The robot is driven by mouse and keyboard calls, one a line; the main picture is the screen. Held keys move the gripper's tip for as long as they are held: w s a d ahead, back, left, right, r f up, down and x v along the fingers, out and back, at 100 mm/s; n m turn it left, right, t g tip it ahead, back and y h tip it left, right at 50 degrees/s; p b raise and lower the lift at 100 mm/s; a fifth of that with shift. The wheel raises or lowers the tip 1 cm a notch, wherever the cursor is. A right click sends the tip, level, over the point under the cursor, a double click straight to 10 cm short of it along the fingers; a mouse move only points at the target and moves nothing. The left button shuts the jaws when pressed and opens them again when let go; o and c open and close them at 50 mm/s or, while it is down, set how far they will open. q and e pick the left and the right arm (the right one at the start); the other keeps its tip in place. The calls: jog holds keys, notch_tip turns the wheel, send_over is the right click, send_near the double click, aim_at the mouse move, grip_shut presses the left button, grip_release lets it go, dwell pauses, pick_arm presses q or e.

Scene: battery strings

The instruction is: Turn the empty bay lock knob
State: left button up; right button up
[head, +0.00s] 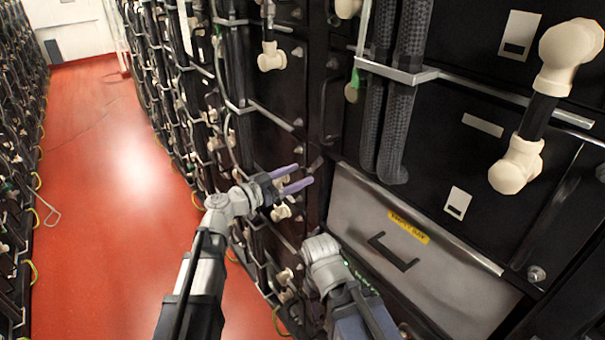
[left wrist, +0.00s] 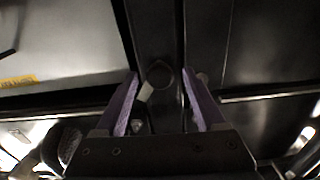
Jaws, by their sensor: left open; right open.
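The empty bay is a grey front panel (head: 350,205) with a yellow label (head: 408,227) and a dark handle (head: 392,252). In the left wrist view, a dark round knob (left wrist: 160,74) with a pale lever-like piece (left wrist: 146,92) sits on the dark post beside the panel. My left gripper (head: 305,175) is open, its purple fingers pointing at the post left of the panel. In the left wrist view its fingertips (left wrist: 159,77) lie on either side of the knob; the depth gap is unclear. My right arm shows low in the head view, but its fingers do not.
Black battery racks with cables line both sides of a red-floored aisle (head: 110,180). Thick braided cables (head: 400,130) and pale connectors (head: 515,165) stand out from the modules above the bay. The aisle floor is largely clear.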

aim_at(310, 168)
pick_arm(q)
jog(key=shift+x, duration=1.05)
grip_shut()
